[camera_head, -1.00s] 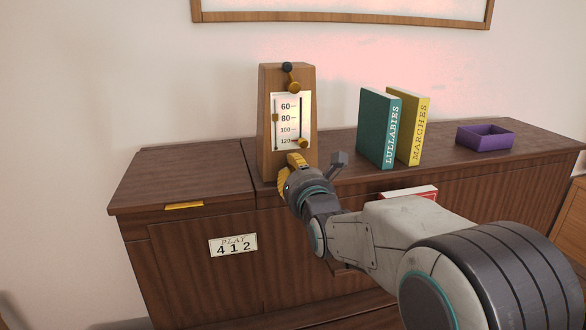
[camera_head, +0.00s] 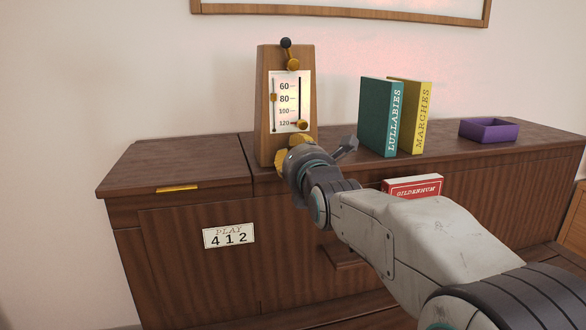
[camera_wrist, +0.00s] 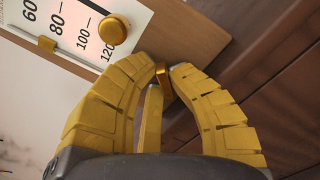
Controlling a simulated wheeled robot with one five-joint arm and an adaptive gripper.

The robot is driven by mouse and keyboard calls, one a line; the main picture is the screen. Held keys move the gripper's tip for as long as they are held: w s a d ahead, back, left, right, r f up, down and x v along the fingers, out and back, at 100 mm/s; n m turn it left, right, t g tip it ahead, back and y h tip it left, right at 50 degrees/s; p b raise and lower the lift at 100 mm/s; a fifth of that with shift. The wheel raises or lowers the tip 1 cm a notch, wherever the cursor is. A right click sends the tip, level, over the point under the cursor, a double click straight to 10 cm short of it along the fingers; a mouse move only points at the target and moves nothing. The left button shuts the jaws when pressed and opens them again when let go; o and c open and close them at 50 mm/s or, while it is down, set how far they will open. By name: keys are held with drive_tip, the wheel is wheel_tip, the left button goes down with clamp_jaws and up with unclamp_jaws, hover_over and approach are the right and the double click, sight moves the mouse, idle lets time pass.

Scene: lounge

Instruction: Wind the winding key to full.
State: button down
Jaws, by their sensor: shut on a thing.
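The wooden metronome (camera_head: 265,110) stands upright on the cabinet, with a number scale on its front; its face also shows tilted in the wrist view (camera_wrist: 185,38). My gripper (camera_head: 284,153) is at the lower front of the metronome. In the wrist view, my yellow fingers (camera_wrist: 166,70) are closed around a small brass piece, the winding key (camera_wrist: 163,75), at the metronome's lower face. Most of the key is hidden by the fingers, so its turn angle cannot be told. In the head view my gripper hides the key.
A brass knob (camera_head: 302,124) sits on the scale, just above my gripper. Green (camera_head: 377,115) and yellow (camera_head: 416,115) books stand to the right, with a purple tray (camera_head: 488,130) farther right. A red box (camera_head: 412,187) is behind my arm. The cabinet top (camera_head: 175,165) at left is clear.

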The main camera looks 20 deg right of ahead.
drive_tip(key=shift+f+m+b, duration=0.2)
drive_tip(key=shift+m+b, duration=0.3)
drive_tip(key=shift+b, duration=1.6)
drive_tip(key=shift+r+m+b, duration=0.25)
drive_tip(key=shift+m+b, duration=0.05)
drive_tip(key=shift+b, duration=0.45)
drive_tip(key=c, duration=1.2)
unclamp_jaws()
drive_tip(key=s, duration=1.2)
